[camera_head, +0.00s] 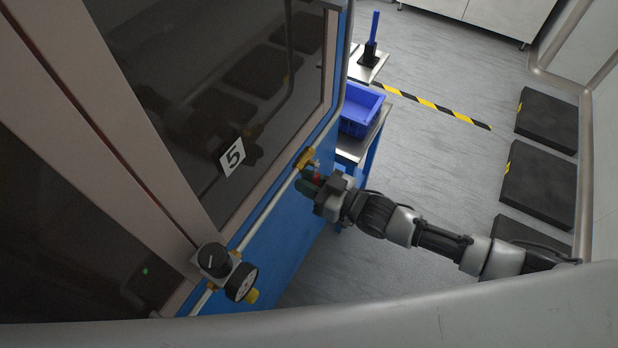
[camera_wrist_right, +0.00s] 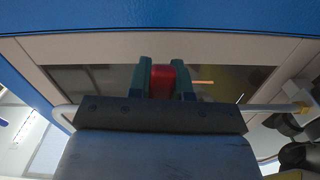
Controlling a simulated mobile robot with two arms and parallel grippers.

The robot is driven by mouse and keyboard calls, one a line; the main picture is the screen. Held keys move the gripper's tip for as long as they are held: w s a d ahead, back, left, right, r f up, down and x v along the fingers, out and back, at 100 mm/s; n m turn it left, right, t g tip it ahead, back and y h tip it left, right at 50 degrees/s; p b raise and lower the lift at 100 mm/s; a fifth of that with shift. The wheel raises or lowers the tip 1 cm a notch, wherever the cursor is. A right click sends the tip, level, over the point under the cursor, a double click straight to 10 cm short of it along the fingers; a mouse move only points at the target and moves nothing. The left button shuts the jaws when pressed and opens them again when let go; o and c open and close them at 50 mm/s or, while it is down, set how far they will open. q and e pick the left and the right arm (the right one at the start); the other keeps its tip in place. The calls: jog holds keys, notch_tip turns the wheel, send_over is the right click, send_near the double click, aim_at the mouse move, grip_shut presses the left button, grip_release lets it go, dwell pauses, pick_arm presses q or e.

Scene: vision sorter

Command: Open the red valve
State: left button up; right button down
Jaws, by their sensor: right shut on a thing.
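The red valve (camera_head: 317,179) is on the pipe along the blue machine's edge, next to a brass fitting (camera_head: 304,158). My right gripper (camera_head: 312,181) reaches it from the right and hides most of it in the head view. In the right wrist view, the red valve handle (camera_wrist_right: 163,82) sits between the two green fingers of my right gripper (camera_wrist_right: 162,80), which is shut on it. How far the valve is turned cannot be told. My left gripper is in neither view.
A regulator with a gauge (camera_head: 241,282) sits lower on the same pipe. A blue bin (camera_head: 360,109) stands on a small table beyond the valve. Black mats (camera_head: 540,175) lie at the right. Grey floor between is open.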

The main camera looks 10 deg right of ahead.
jog(key=shift+s+a+r+m+p, duration=0.25)
jog(key=shift+s+m, duration=0.2)
jog(key=shift+m, duration=0.55)
jog(key=shift+s+a+r+m+p, duration=0.15)
jog(key=shift+s+a+m, duration=0.25)
jog(key=shift+m, duration=0.6)
jog(key=shift+s+a+r+m+p, duration=0.1)
jog(key=shift+s+a+r+m, duration=0.3)
jog(key=shift+m, duration=0.6)
jog(key=shift+s+f, duration=0.1)
jog(key=shift+f, duration=0.05)
jog(key=c, duration=1)
grip_release()
jog(key=shift+d, duration=0.1)
jog(key=shift+c, duration=0.2)
jog(key=b+v, duration=0.2)
jog(key=v, duration=0.8)
jog(key=shift+s+d+b, duration=0.2)
jog(key=shift+d+b, duration=0.1)
jog(key=shift+b, duration=0.1)
